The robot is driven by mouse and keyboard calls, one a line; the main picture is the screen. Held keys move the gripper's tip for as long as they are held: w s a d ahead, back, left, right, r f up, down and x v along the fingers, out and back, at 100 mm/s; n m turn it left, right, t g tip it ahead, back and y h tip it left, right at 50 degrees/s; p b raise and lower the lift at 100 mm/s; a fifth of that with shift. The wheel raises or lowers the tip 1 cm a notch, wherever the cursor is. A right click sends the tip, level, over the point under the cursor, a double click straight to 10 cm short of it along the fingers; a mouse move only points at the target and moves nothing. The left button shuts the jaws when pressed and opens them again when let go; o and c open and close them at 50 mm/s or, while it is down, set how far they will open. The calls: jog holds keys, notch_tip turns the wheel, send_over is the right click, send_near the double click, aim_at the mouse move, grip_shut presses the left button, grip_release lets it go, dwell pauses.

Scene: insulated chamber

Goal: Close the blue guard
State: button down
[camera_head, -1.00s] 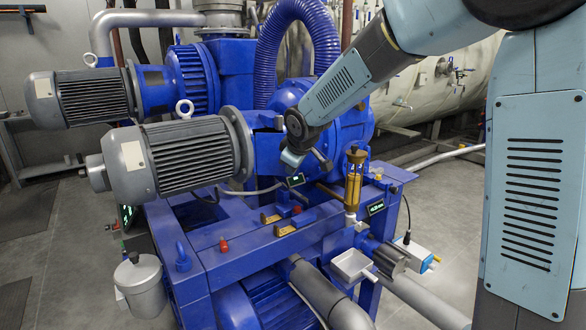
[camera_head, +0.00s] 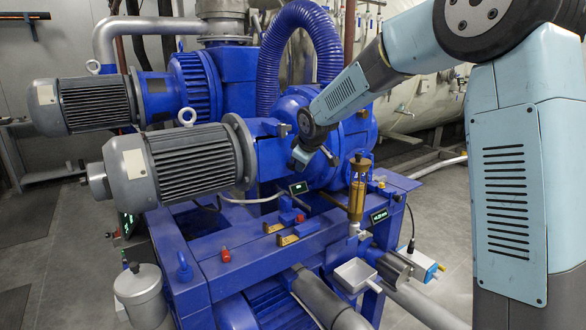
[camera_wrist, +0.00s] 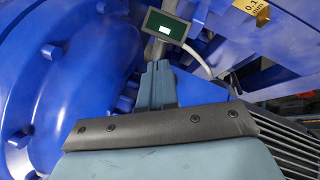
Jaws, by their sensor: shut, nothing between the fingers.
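My gripper is at the machine, between the front motor and the pump body; my wrist (camera_head: 306,152) shows in the head view, and the fingers are hard to make out there. In the wrist view my gripper (camera_wrist: 158,68) is shut and empty, its fingers pointing toward a small dark display (camera_wrist: 167,26). The blue guard is hard to tell from the other blue parts; a blue cover (camera_head: 264,128) between the motor flange and the pump body may be it. My wrist partly hides this area. Whether the guard is open or touched by my gripper, I cannot tell.
The grey front motor (camera_head: 187,164) lies left of my wrist. A blue ribbed hose (camera_head: 268,75) rises behind. Round blue housing with bolts (camera_wrist: 50,52) is close beside the fingers.

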jog(key=shift+w, duration=0.1)
jog(key=s+d+r, duration=0.5)
jog(key=d+r, duration=0.3)
jog(key=d, duration=0.1)
jog(key=s+d+r+m+h, duration=0.1)
jog(key=s+d+r+m, duration=0.3)
jog(key=s, duration=0.6)
jog(key=s+d+f+m+h, duration=0.1)
jog(key=s+d+m, duration=0.2)
jog(key=s+d, duration=0.5)
jog(key=s+d+f+m, duration=0.2)
jog(key=s+d+m, duration=0.1)
jog(key=s, duration=0.6)
jog(key=s+d+f+m+g, duration=0.1)
jog(key=s+d+f+m, duration=0.1)
jog(key=s, duration=0.8)
jog(key=shift+s+d+f+m+h, duration=0.2)
jog(key=shift+s+d+m+h, duration=0.15)
jog(key=shift+m, duration=0.25)
